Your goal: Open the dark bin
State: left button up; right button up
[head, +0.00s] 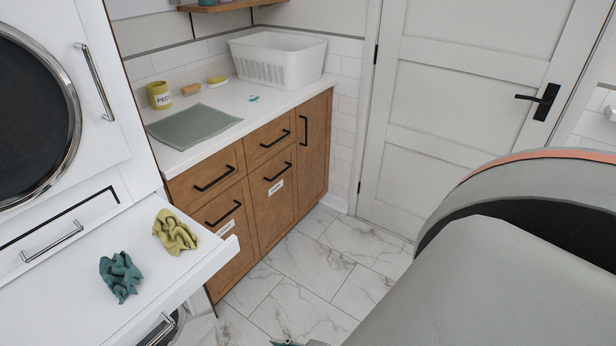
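A wooden cabinet (268,160) stands under a white counter. It has two lower fronts with black bar handles and small white labels: a left front (232,250) and a right front (275,210). Both are closed flush. The label print is too small to read, so I cannot tell which one is the dark bin. Neither of my grippers can be made out. A small teal and grey sliver (285,343) at the bottom edge is too cut off to identify.
A white pull-out shelf (150,315) at left holds a teal cloth (120,277) and a yellow cloth (174,232). The counter bears a white basket (278,60), a green mat (194,126) and a yellow cup (159,95). The marble floor (300,265) is clear before the cabinet. A white door (455,110) is closed.

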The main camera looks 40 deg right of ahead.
aim_at(272, 186)
jog(key=z, duration=1.2)
jog(key=i+l, duration=0.25)
jog(key=i+l+u, duration=0.15)
jog(key=l, duration=0.3)
jog(key=i+l, duration=0.35)
jog(key=i+l+u, duration=0.1)
jog(key=i+l, duration=0.15)
jog(key=l, duration=0.2)
jog(key=i+l+u, duration=0.1)
jog(key=l, duration=0.3)
jog(key=i+l, duration=0.3)
jog(key=l, duration=0.15)
jog(key=i+j+u, duration=0.05)
